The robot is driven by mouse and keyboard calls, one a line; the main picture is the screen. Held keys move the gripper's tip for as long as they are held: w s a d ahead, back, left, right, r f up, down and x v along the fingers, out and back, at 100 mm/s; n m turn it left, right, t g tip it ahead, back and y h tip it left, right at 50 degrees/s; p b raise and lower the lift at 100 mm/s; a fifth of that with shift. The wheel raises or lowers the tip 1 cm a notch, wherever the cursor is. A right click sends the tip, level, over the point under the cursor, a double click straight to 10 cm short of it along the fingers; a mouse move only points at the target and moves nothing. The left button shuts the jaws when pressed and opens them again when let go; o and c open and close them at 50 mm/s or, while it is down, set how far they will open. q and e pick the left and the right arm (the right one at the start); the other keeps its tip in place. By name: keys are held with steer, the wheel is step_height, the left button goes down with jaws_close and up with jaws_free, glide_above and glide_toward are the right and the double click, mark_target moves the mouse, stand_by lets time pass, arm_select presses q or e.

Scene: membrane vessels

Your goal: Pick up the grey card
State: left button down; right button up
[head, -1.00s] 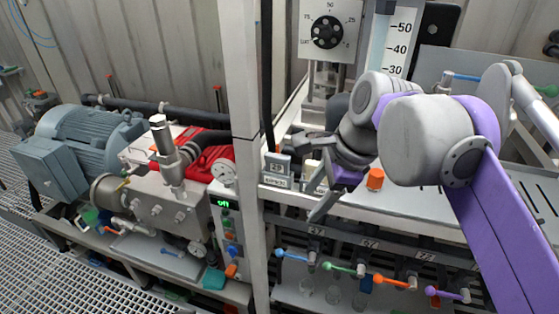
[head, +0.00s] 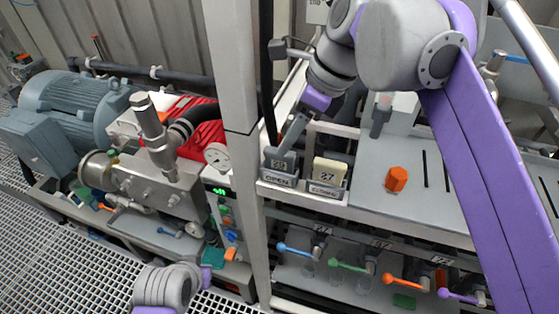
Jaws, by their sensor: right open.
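The grey card (head: 279,162) stands upright in the left slot of a small holder whose label reads OPEN. It carries a pale number patch that is hard to read. My right gripper (head: 283,98) is open and empty, with its fingers spread wide. One finger reaches down close to the top of the grey card; I cannot tell whether it touches. The other finger is higher, by the pale post. My left arm's grey and purple wrist shows at the bottom left, but no left fingers show.
A cream card (head: 328,172) marked 27 stands in the slot just right of the grey card. An orange cap (head: 396,179) sits on the grey bench top. The pale upright post (head: 233,100) stands left of the holder. Coloured valve handles (head: 346,265) line the shelf below.

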mark_target(280, 166)
steer(key=shift+x, duration=3)
steer(key=shift+w, duration=0.1)
jaws_close()
